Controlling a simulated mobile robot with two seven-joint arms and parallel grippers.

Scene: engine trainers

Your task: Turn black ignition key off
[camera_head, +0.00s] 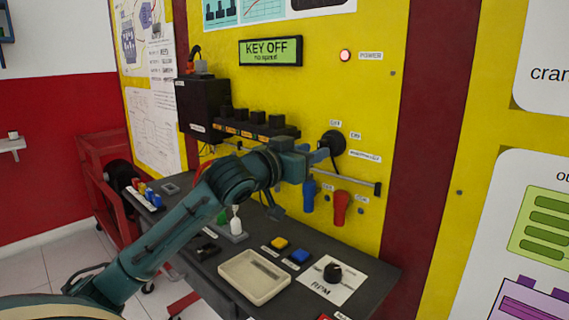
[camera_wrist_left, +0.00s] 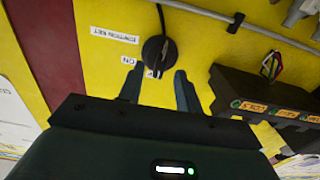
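The black ignition key switch (camera_head: 333,142) is a round black knob on the yellow panel, with small labels around it. In the left wrist view the black knob (camera_wrist_left: 157,49) sits just beyond the fingertips, between their lines, and an "ON" label is beside it. My left gripper (camera_head: 322,156) is at the panel, close to the knob. In the left wrist view my left gripper (camera_wrist_left: 156,80) has its two fingers apart with nothing between them. Whether a fingertip touches the knob cannot be told. The display (camera_head: 270,51) reads "KEY OFF". My right gripper is not in view.
A blue tool (camera_head: 309,196) and a red tool (camera_head: 341,206) hang below the switch. A black block with knobs (camera_head: 252,125) is left of it.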

